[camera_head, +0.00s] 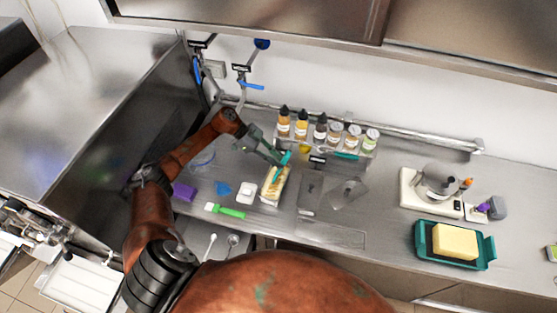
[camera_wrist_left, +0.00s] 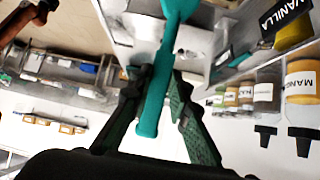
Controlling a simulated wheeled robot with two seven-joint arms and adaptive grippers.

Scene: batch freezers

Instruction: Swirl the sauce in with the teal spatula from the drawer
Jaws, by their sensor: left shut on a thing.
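My left gripper (camera_head: 277,160) is shut on the teal spatula (camera_head: 285,159), above the far end of a long narrow tub (camera_head: 268,197) of pale cream-coloured contents. In the left wrist view the fingers (camera_wrist_left: 160,110) close around the spatula's straight teal shaft (camera_wrist_left: 154,98), and its wider part runs out of the top of the picture. The gripper partly hides the tub's far end, so I cannot tell whether the spatula touches the contents. Sauce cannot be made out in the tub. My right gripper is not in view.
Several sauce bottles (camera_head: 321,130) stand in a rack behind the tub. A green brush (camera_head: 228,211), a white block (camera_head: 246,191) and a purple block (camera_head: 184,192) lie left of it. A teal tray (camera_head: 483,263) with a yellow block and a white machine (camera_head: 423,204) stand right.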

